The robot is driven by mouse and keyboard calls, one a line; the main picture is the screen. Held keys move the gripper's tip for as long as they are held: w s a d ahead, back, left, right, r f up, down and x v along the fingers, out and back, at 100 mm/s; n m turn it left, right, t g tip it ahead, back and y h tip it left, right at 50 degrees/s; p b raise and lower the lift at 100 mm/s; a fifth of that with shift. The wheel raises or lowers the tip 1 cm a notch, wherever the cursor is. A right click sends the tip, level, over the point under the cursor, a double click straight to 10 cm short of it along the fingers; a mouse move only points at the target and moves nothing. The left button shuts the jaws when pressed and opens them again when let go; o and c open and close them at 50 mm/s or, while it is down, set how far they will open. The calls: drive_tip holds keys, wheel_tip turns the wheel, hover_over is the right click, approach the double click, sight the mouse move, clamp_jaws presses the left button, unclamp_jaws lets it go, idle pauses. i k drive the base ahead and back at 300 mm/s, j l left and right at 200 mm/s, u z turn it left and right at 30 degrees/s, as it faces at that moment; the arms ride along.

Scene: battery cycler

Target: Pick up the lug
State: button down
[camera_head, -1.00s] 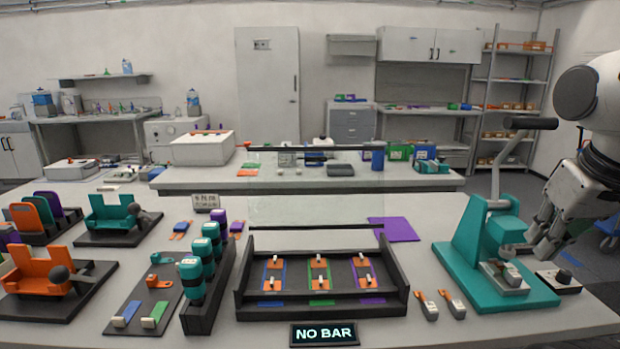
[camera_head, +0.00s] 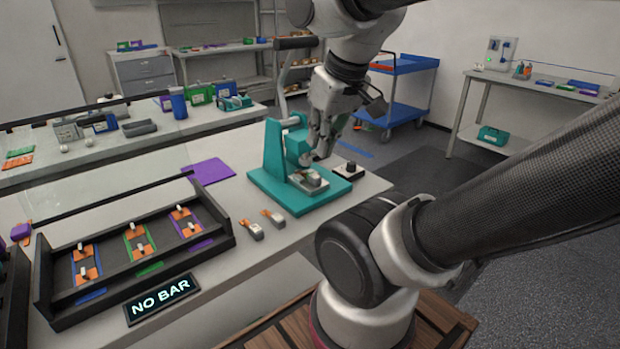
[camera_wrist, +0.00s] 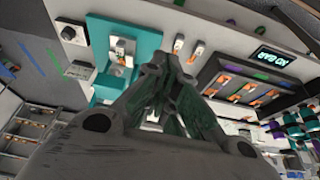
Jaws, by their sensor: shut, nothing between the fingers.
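Two small pieces with orange tongues and grey bodies, which look like lugs, lie side by side on the table: the left lug (camera_head: 251,230) and the right lug (camera_head: 274,219). The lugs also show in the wrist view (camera_wrist: 195,51), beyond my fingers. My gripper (camera_head: 322,156) is shut and empty beside the teal press (camera_head: 275,155), apart from both lugs. In the wrist view my fingertips (camera_wrist: 160,72) meet in front of the press. A small grey and white piece (camera_head: 312,180) sits on the press base.
A black tray (camera_head: 137,285) with orange pieces on coloured strips stands left of the lugs. A "NO BAR" display (camera_head: 161,298) is at the front edge. A black knob box (camera_head: 348,170) stands right of the press. A purple mat (camera_head: 208,171) lies behind.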

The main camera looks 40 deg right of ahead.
sight(313, 178)
drive_tip(key=k+l, duration=0.1)
drive_tip(key=l, duration=0.65)
drive_tip(key=k+l, duration=0.1)
drive_tip(key=l, duration=0.7)
drive_tip(key=i+l, duration=0.2)
drive_tip(key=l, duration=0.2)
drive_tip(key=i+l, duration=0.2)
drive_tip(key=l, duration=0.2)
